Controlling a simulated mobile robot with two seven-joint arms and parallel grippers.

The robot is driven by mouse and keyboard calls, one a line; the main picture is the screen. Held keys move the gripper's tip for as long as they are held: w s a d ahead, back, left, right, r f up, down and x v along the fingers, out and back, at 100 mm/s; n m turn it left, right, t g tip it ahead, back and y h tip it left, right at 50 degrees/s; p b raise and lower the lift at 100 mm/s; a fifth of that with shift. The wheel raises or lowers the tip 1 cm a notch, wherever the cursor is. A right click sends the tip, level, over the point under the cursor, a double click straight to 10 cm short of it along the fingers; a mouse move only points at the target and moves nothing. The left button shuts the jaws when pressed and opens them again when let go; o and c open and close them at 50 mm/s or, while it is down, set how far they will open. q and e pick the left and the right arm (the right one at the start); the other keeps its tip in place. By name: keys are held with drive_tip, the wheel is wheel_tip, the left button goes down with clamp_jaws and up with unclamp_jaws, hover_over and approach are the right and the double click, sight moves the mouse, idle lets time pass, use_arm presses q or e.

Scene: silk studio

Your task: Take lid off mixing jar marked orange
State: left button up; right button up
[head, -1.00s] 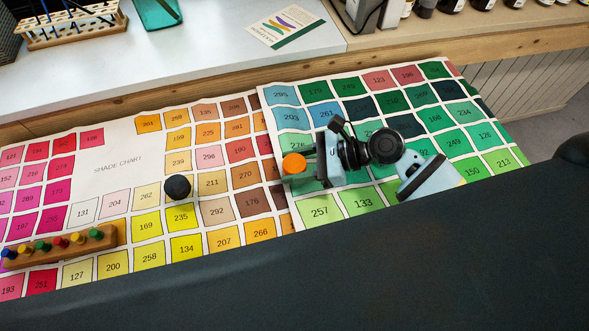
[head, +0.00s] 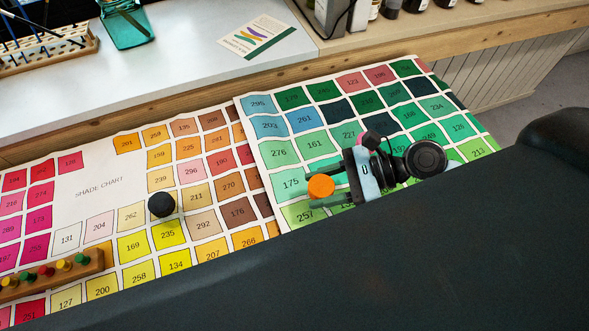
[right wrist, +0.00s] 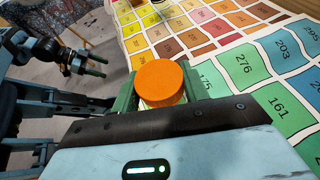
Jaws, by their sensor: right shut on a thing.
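The mixing jar with the orange lid (head: 321,186) is between the green fingers of my right gripper (head: 327,188), above the green part of the shade chart. In the right wrist view the orange lid (right wrist: 160,83) stands up between the fingers, with a pale strip of the jar below it. The lid is on the jar. The jar's body is mostly hidden by the fingers. My left gripper (right wrist: 92,65) shows small at the upper left of the right wrist view, its two green fingers apart, away from the jar. It is outside the head view.
A jar with a black lid (head: 162,204) stands on the shade chart (head: 100,187). A raised counter at the back holds a leaflet (head: 262,38), a teal container (head: 122,25) and several bottles.

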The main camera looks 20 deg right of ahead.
use_arm(q)
drive_tip(key=shift+s+f, duration=0.1)
drive_tip(key=shift+s, duration=0.05)
use_arm(e)
drive_tip(key=shift+s+d+r, duration=0.15)
drive_tip(key=shift+s+d, duration=0.65)
drive_tip(key=shift+s, duration=0.25)
drive_tip(key=shift+s+d+r, duration=0.15)
drive_tip(key=shift+s+d, duration=0.6)
drive_tip(key=shift+s, duration=0.3)
drive_tip(key=o, duration=0.5)
drive_tip(key=c, duration=0.9)
